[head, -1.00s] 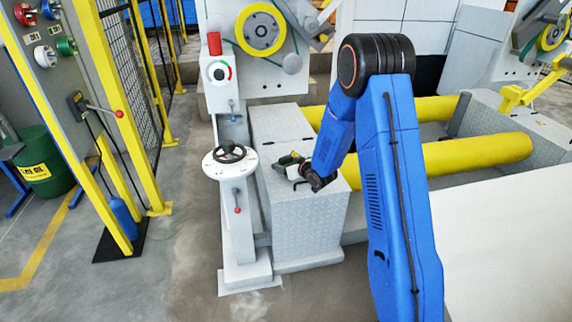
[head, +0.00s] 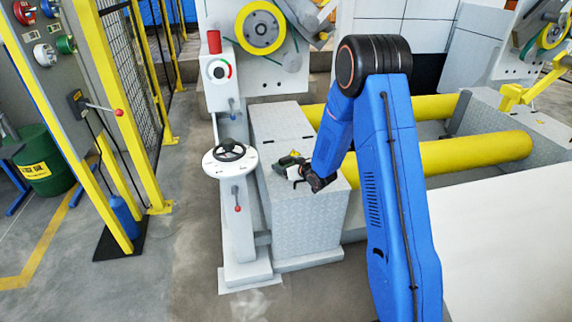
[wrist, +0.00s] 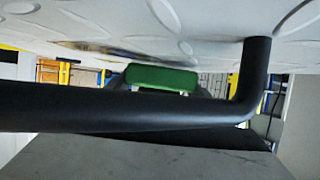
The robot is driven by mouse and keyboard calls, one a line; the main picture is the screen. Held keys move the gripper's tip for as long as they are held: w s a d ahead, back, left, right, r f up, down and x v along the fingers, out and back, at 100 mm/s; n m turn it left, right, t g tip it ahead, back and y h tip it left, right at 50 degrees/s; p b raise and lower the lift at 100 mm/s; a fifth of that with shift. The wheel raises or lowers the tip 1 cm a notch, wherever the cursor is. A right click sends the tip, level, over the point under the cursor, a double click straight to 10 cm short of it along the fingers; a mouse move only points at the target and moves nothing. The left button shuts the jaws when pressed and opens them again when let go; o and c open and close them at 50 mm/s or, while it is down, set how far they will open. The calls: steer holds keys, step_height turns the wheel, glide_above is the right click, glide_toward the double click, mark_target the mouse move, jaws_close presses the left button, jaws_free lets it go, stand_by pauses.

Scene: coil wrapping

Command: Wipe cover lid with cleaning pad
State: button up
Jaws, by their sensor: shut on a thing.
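The cover lid (head: 279,187) is the grey, raised-pattern top of the front box in the head view. Its patterned surface crosses the top of the wrist view (wrist: 110,20), with a bent black handle (wrist: 262,75) joined to it. The cleaning pad (head: 288,161) looks green with a pale part and is at the lid's left side. Its green part shows beyond the handle in the wrist view (wrist: 162,78). My gripper (head: 301,171) is low over the lid, shut on the pad. The fingertips are small and partly hidden; I cannot tell whether the pad touches the lid.
A white pedestal with a black handwheel (head: 229,151) stands close left of the box. Yellow rollers (head: 455,156) lie to the right, behind my arm. A control panel and yellow posts (head: 113,120) stand farther left. Open floor (head: 190,240) lies between.

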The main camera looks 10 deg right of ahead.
steer(key=shift+f, duration=0.45)
steer(key=shift+d+r, duration=0.1)
steer(key=shift+d, duration=3.4)
steer(key=shift+d, duration=1.75)
steer(key=shift+d+f, duration=0.2)
steer(key=shift+d, duration=1.45)
